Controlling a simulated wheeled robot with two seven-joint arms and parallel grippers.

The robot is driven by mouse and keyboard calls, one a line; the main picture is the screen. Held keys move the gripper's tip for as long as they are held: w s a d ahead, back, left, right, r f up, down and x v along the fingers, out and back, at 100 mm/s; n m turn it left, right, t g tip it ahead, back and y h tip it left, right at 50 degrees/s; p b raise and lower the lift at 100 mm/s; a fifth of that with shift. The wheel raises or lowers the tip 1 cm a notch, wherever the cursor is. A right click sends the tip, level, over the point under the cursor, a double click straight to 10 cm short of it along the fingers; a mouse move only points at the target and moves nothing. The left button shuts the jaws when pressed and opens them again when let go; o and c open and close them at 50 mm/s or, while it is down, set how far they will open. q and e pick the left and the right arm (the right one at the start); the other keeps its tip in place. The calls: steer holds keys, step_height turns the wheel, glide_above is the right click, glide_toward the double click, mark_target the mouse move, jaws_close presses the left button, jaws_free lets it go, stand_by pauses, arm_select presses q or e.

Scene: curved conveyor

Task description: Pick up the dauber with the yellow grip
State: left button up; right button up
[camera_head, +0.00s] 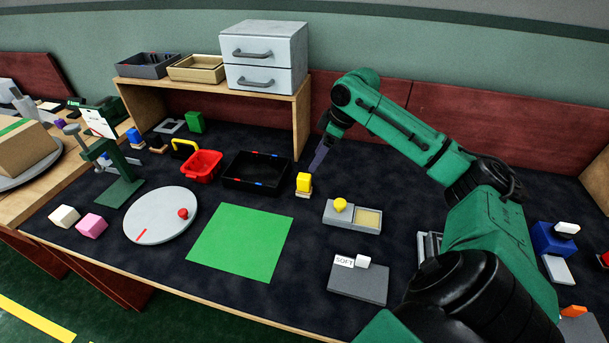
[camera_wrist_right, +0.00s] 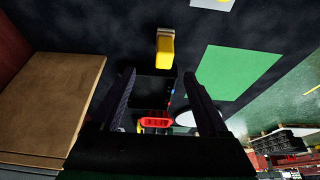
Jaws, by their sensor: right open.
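The dauber with the yellow grip (camera_head: 303,182) stands upright on the dark mat, right of the black tray, with a pale base under its yellow block. It also shows in the right wrist view (camera_wrist_right: 165,48), beyond my fingertips and apart from them. My right gripper (camera_head: 319,157) is just behind and above the dauber in the head view. Its two fingers stand apart in the wrist view (camera_wrist_right: 160,88) with nothing held between them. My left gripper is not in view.
The wooden shelf (camera_head: 216,86) with drawers (camera_head: 264,56) stands close behind my right gripper. The black tray (camera_head: 256,171) and red bin (camera_head: 202,166) lie left of the dauber. A grey box with a yellow knob (camera_head: 340,204) lies to its right. A green sheet (camera_head: 240,241) lies in front.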

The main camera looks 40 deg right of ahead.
mark_target(300, 184)
steer(key=x, duration=0.4)
steer(key=a+x, duration=0.1)
steer(key=x, duration=0.1)
steer(key=shift+s, duration=0.2)
steer(key=x, duration=0.6)
steer(key=shift+d+f, duration=0.1)
steer(key=shift+f, duration=0.05)
steer(key=shift+w+f, duration=0.1)
steer(key=shift+w, duration=0.05)
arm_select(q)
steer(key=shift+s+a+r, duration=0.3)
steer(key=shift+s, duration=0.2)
arm_select(e)
jaws_close()
